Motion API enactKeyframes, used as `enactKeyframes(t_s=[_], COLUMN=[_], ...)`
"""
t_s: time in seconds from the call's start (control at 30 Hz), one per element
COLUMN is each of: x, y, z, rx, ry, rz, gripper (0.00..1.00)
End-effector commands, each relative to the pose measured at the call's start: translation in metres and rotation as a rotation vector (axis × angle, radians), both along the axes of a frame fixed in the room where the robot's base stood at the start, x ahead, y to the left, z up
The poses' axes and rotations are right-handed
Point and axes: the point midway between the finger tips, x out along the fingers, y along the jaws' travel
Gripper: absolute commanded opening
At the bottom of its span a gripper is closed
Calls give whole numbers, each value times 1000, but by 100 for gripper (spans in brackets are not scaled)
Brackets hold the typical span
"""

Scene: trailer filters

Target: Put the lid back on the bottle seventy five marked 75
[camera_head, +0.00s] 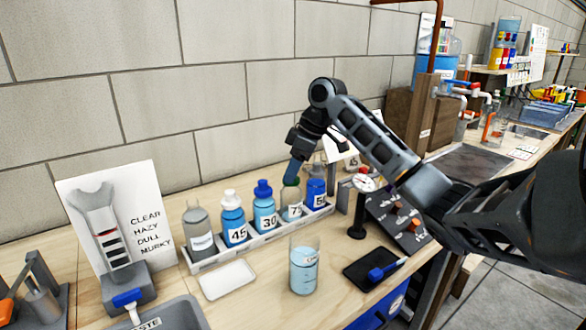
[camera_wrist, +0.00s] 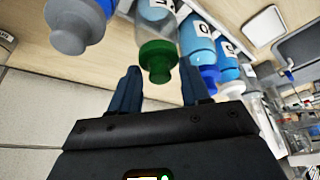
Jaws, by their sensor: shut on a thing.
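The bottle marked 75 (camera_head: 292,205) stands in the white rack, clear-looking with pale contents. Its green lid (camera_head: 292,181) sits at the bottle's top, and it also shows in the wrist view (camera_wrist: 157,58) at the end of the bottle. In the wrist view the fingers (camera_wrist: 160,88) stand on either side of the lid. Whether the lid is fully seated I cannot tell.
The rack (camera_head: 262,226) also holds bottles marked 45 (camera_head: 234,224) and 30 (camera_head: 264,212), plus a blue bottle (camera_head: 316,191) close on the right. A beaker (camera_head: 304,265) and a white tray (camera_head: 227,279) stand in front.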

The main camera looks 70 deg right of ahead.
Motion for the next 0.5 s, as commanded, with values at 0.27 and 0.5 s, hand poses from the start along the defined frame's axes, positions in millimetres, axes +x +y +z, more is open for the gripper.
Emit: enactKeyframes(t_s=[0.27,0.5], x=[0,0], y=[0,0], z=[0,0], rx=[0,0], ry=[0,0], rz=[0,1], gripper=[68,76])
